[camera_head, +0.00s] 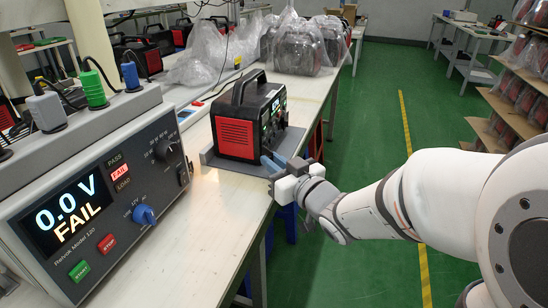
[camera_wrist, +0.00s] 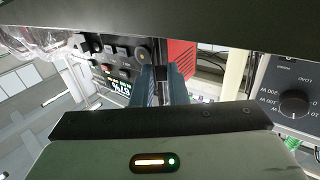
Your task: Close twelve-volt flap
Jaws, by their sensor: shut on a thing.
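The power station (camera_head: 236,137), black and red with a top handle, stands on a grey tray (camera_head: 212,160) on the bench. Its front panel faces right in the head view and shows close up in the wrist view (camera_wrist: 112,72), with a lit display and red side. My gripper (camera_head: 270,164) is at the lower front of the power station. In the wrist view its two blue-grey fingers (camera_wrist: 161,82) are close together against the panel, shut on a small dark part between them, which looks like the twelve-volt flap. The fingers hide most of it, so its angle cannot be told.
A grey tester (camera_head: 110,190) stands at the near left, its screen reading 0.0 V FAIL. Plastic-wrapped units (camera_head: 300,45) stand farther along the bench (camera_head: 215,215). The bench between tester and power station is mostly clear. Shelves (camera_head: 515,105) stand at the right.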

